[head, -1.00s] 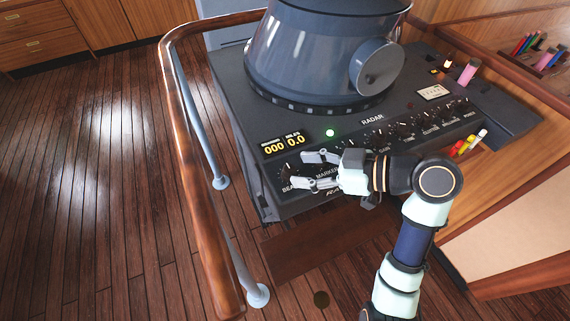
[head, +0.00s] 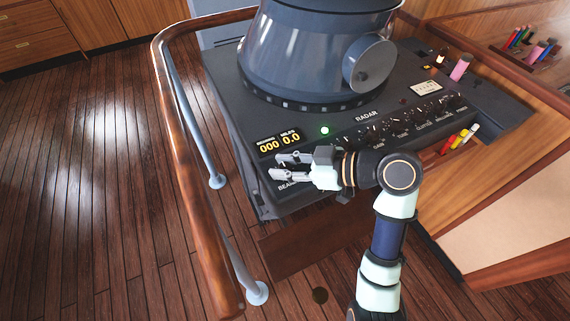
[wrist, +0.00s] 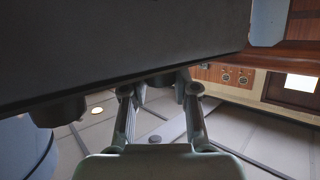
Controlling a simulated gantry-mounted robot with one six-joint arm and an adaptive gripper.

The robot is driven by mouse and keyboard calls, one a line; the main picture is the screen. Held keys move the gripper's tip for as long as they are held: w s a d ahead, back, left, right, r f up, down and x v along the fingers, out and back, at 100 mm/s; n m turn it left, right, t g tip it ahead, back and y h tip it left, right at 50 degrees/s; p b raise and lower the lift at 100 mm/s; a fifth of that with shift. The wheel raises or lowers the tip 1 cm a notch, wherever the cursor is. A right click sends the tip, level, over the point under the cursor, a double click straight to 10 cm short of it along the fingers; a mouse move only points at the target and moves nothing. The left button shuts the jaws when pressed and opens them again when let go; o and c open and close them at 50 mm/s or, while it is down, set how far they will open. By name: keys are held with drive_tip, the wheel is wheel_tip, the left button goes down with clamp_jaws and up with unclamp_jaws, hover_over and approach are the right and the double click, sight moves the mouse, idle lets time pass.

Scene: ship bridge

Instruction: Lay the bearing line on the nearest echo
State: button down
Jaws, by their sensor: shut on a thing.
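The radar console (head: 228,92) stands in front of me with a large grey viewing hood (head: 305,50) on top. The screen and its echoes are hidden inside the hood. The amber readouts (head: 279,142) show bearing 000 and miles 0.0. My gripper (head: 275,166) is at the left end of the console's front knob row, over the "BEARING" label. Its fingers are shut on the bearing knob, which is mostly hidden in the head view. In the wrist view the fingers (wrist: 160,88) straddle a dark knob (wrist: 163,80) under the panel edge.
Other knobs (head: 403,123) run to the right along the panel, beside my forearm. A green lamp (head: 325,130) is lit. Coloured markers (head: 459,138) sit at the front right. A wooden handrail (head: 172,115) curves along the left, with open floor beyond.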

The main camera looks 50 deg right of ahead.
drive_tip(key=shift+m+h, duration=0.3)
drive_tip(key=m+t+h+p, duration=0.1)
drive_tip(key=m+h+p, duration=0.1)
drive_tip(key=m+h, duration=0.1)
drive_tip(key=shift+a+r+h, duration=0.1)
drive_tip(key=shift+r+h, duration=0.05)
drive_tip(key=shift+h, duration=0.35)
drive_tip(key=m+h+p, duration=0.2)
drive_tip(key=m+h, duration=0.1)
drive_tip(key=shift+m+g+h+p, duration=0.3)
drive_tip(key=shift+m+h, duration=0.2)
drive_tip(key=shift+h, duration=0.1)
drive_tip(key=c, duration=0.9)
unclamp_jaws()
drive_tip(key=shift+o, duration=0.2)
drive_tip(key=shift+s, duration=0.1)
